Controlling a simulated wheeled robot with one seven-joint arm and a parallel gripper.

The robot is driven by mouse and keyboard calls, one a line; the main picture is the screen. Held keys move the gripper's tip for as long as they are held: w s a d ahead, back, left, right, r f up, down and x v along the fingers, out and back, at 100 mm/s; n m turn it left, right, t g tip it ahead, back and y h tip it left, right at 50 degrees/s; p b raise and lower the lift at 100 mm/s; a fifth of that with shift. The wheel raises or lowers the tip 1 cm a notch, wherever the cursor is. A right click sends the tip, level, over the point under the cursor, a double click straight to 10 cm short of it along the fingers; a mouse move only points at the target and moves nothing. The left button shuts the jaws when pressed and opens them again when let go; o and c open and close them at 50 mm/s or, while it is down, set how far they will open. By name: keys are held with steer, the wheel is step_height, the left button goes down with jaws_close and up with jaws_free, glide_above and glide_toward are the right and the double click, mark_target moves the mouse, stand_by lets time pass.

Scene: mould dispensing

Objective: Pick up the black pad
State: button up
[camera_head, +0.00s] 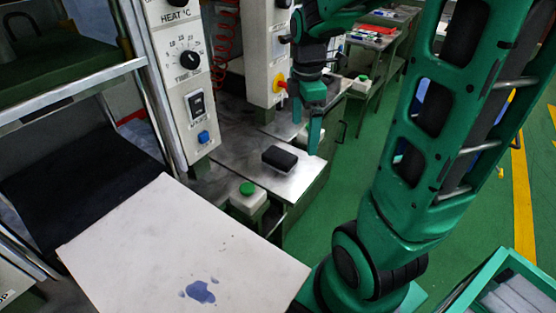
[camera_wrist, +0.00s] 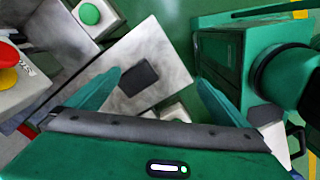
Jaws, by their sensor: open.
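The black pad (camera_head: 279,157) is a small dark block lying flat on a grey metal plate (camera_head: 303,180) in the head view. In the wrist view the black pad (camera_wrist: 138,77) is a dark rectangle on the plate (camera_wrist: 160,50), seen between the fingers and nearer the left one. My gripper (camera_head: 308,130) hangs above the plate, to the right of the pad and apart from it. In the wrist view my gripper (camera_wrist: 160,92) has its two green fingers wide apart with nothing between them.
A box with a green button (camera_head: 248,195) stands at the plate's front left; another green button (camera_head: 361,80) is behind. A control panel (camera_head: 185,75) rises at left. A white board (camera_head: 180,255) with a blue stain is in front. A green crate (camera_head: 480,285) is lower right.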

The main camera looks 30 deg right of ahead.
steer(key=w+a+f+n, duration=0.2)
steer(key=w+n, duration=0.5)
steer(key=n, duration=0.1)
glide_above(279, 154)
steer(key=f, duration=0.6)
steer(key=shift+w+d, duration=0.1)
steer(key=shift+d, duration=0.25)
steer(key=f, duration=0.4)
steer(key=shift+s+a+f, duration=0.15)
steer(key=shift+s+a, duration=0.15)
steer(key=shift+a, duration=0.1)
steer(key=shift+f, duration=0.55)
steer(key=c, duration=1.3)
steer(key=shift+o, duration=0.2)
steer(key=shift+w+r, duration=0.1)
steer(key=shift+r, duration=0.05)
